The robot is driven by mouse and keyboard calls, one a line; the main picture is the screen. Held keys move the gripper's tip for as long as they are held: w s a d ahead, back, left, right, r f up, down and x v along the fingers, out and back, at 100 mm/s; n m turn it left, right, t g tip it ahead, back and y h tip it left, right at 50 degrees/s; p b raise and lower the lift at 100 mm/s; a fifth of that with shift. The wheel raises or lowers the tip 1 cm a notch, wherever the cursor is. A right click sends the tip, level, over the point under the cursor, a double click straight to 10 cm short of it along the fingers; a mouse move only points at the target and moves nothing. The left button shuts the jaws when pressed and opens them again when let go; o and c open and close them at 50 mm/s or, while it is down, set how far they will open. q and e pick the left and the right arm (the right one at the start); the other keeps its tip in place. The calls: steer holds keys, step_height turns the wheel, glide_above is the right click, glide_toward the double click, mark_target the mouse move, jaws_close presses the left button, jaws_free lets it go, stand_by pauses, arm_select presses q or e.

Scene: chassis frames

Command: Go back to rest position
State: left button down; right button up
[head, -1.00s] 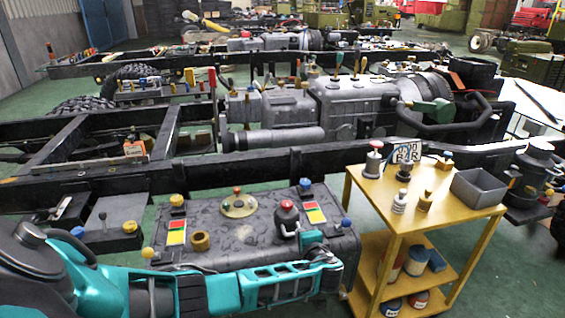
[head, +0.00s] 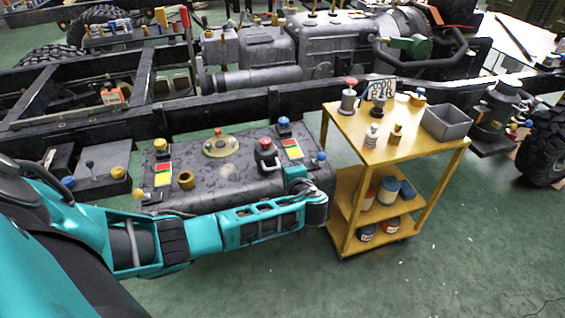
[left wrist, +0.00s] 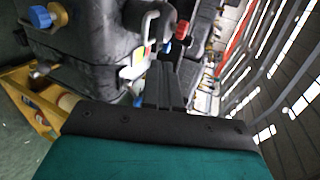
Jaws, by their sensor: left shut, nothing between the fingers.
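My left arm (head: 265,222) is teal and stretches from the left along the front of the dark tank (head: 215,185). Its wrist bends back near the tank's right end. In the left wrist view my left gripper (left wrist: 165,85) has its dark fingers together with nothing between them. It points toward the tank top, where a red knob (left wrist: 181,29) and a blue knob (left wrist: 41,16) show. In the head view the fingers cannot be made out clearly. My right arm and gripper are in neither view.
A yellow trolley (head: 345,125) stands just right of the tank, close to my left wrist. It carries a grey bin (head: 446,123), fittings and cans. A black chassis frame (head: 240,107) runs behind. Green floor (head: 420,275) is clear in front and right.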

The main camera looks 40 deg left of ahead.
arm_select(q)
steer(key=v, duration=0.2)
steer(key=f+v, duration=0.1)
steer(key=v, duration=0.1)
steer(key=shift+s+d+r, duration=0.1)
steer(key=shift+s+d, duration=0.3)
steer(key=shift+d, duration=0.05)
steer(key=s+d+f+h, duration=0.9)
steer(key=s+d+f, duration=0.1)
steer(key=s+d, duration=0.15)
steer(key=s+r+n+t+h, duration=0.2)
steer(key=s+r+n, duration=0.3)
steer(key=s, duration=0.3)
steer(key=shift+d+r+h, duration=0.15)
steer(key=shift+d+h, duration=0.05)
steer(key=shift+h, duration=0.7)
steer(key=shift+p, duration=0.3)
